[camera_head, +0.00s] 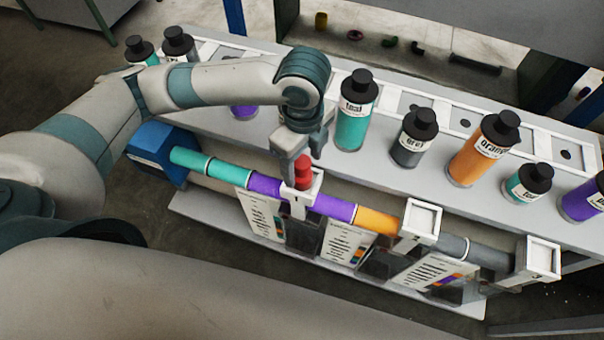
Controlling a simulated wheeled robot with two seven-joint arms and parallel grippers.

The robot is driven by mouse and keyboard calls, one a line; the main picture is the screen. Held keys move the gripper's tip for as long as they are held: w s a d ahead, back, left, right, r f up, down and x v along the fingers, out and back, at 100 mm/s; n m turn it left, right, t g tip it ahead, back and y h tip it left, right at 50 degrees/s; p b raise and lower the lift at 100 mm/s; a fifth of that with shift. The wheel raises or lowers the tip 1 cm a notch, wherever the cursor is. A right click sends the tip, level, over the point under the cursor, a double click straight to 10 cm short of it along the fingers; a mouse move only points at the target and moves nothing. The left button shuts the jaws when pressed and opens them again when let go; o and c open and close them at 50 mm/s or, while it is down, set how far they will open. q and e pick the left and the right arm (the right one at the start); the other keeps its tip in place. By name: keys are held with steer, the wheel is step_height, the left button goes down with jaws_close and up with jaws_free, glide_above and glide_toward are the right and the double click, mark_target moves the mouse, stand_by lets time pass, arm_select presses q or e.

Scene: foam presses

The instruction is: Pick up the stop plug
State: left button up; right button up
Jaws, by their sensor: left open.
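The red stop plug (302,175) stands upright in a white square holder (302,199) on the coloured tube. My left gripper (301,162) comes down from above, with its fingers open around the top of the red plug. The near finger hides part of the plug's left side. I cannot tell whether the fingers touch it. My right gripper is not in view.
The tube (335,208) runs from a blue box (160,150) past two more white holders (420,222) (538,260). Behind it, a shelf (385,176) carries several bottles, including a teal one (353,128) close to my left wrist. Printed cards (345,244) hang below the tube.

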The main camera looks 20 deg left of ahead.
arm_select(q)
steer(key=shift+f, duration=0.1)
steer(key=shift+w+a+f, duration=0.1)
steer(key=shift+w+f, duration=0.05)
steer(key=shift+f, duration=0.15)
steer(key=shift+w+a+f+p, duration=0.15)
steer(key=shift+f+p, duration=0.35)
steer(key=shift+f, duration=0.6)
steer(key=shift+w+f+p, duration=0.15)
steer(key=shift+f+p, duration=0.35)
steer(key=shift+f, duration=0.6)
jaws_close()
steer(key=shift+r, duration=0.2)
